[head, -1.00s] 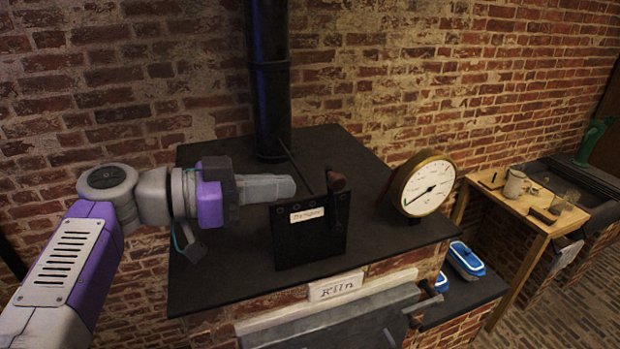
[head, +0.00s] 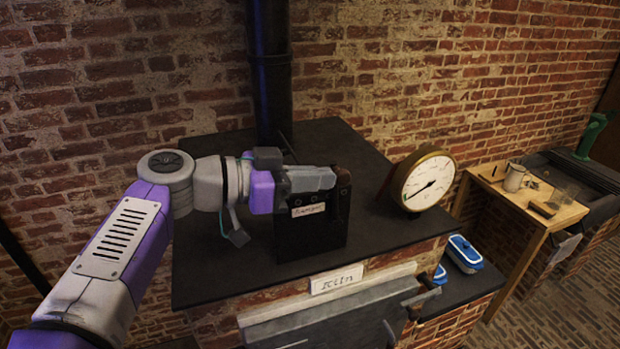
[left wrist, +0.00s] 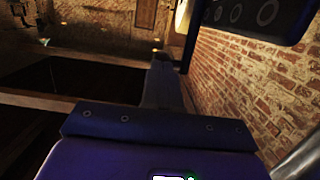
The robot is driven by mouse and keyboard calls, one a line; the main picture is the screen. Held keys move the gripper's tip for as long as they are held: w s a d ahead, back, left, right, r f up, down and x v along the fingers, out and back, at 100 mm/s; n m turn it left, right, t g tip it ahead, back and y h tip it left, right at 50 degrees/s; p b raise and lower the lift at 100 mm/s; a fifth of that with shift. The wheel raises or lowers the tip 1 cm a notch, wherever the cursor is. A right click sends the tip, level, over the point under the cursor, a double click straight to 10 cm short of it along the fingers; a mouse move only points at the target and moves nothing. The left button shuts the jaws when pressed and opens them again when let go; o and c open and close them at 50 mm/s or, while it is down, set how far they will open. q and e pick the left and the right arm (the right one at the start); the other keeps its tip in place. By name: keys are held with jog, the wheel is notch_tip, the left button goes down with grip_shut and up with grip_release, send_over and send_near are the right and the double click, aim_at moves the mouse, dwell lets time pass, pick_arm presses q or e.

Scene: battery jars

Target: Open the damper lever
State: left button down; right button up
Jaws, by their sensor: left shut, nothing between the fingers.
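The damper stands on the kiln top as a dark upright plate (head: 312,235) with a small label (head: 308,210). Its lever has a brown knob (head: 344,177) and stands roughly upright at the plate's right side. My left gripper (head: 333,178) is shut and empty, its fingertips at the left side of the knob. They hide part of the knob and the plate's top edge; I cannot tell whether they touch. In the left wrist view the shut grey fingers (left wrist: 163,80) point away, with a dark plate with round holes (left wrist: 250,15) at upper right. My right gripper is not in view.
A round gauge (head: 422,181) stands right of the damper. A black flue pipe (head: 270,80) rises behind it. The kiln top (head: 210,275) is clear at front left. A wooden side table (head: 545,220) and blue-and-white object (head: 464,254) are farther right.

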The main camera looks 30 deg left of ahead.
pick_arm(q)
jog(key=shift+w+d+r, duration=0.1)
jog(key=shift+d, duration=0.05)
dwell(0.3)
jog(key=b+v, duration=0.2)
jog(key=v, duration=1.2)
jog(key=shift+a, duration=0.25)
